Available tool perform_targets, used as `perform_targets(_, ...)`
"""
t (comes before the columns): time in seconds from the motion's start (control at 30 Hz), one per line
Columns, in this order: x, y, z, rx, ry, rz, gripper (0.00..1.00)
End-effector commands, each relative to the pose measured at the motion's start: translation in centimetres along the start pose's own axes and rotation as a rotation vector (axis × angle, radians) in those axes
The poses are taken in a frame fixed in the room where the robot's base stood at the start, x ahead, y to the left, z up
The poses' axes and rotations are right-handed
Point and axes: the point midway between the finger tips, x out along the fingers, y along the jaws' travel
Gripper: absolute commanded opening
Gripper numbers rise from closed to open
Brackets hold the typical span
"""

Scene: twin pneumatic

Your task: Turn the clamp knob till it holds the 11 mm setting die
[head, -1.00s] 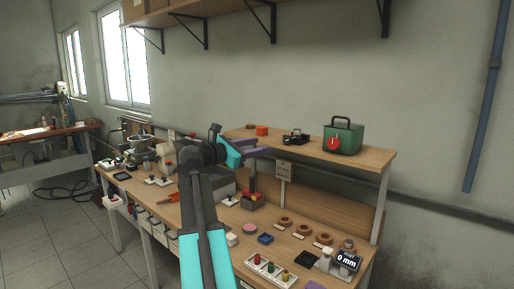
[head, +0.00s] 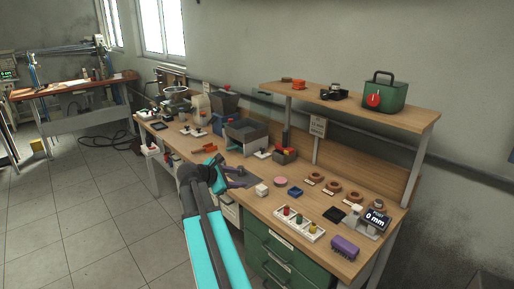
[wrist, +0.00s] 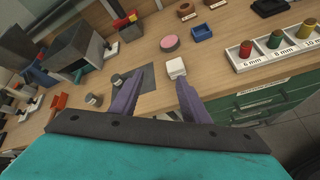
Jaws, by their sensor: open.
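A small device with a display reading "0 mm" (head: 375,218) stands at the bench's right end, with a round grey knob-like top (head: 378,204) behind the display. A grey-white upright piece (head: 353,213) stands beside it. I cannot make out which object is the 11 mm setting die. My gripper (head: 236,177) is open and empty over the bench's front edge, well left of the display. In the wrist view its purple fingers (wrist: 158,88) are apart, with a white block (wrist: 175,68) just beyond the right fingertip.
A white tray (head: 279,222) holds red, green and yellow plugs; the wrist view shows labels 6 mm, 8 mm and 10 mm. A purple block (head: 345,247) lies at the front right. A pink disc (head: 280,182) and blue tray (head: 295,192) lie mid-bench. A shelf (head: 345,105) overhangs the back.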

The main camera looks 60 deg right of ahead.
Motion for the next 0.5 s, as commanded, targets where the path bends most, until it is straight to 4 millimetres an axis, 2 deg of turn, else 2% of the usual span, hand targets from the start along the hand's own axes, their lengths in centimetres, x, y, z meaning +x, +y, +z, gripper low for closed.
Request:
perform_targets(0.03,-0.2,-1.3,-2.6,0.01,0.034,-0.013,0.42)
perform_targets(0.2,-0.8,-5.4,-10.3,0.063,0.135,-0.068,0.42)
perform_targets(0.37,-2.0,-9.8,-16.9,0.111,0.218,-0.134,0.42)
perform_targets(0.5,-3.2,-14.1,-22.1,0.151,0.279,-0.203,0.42)
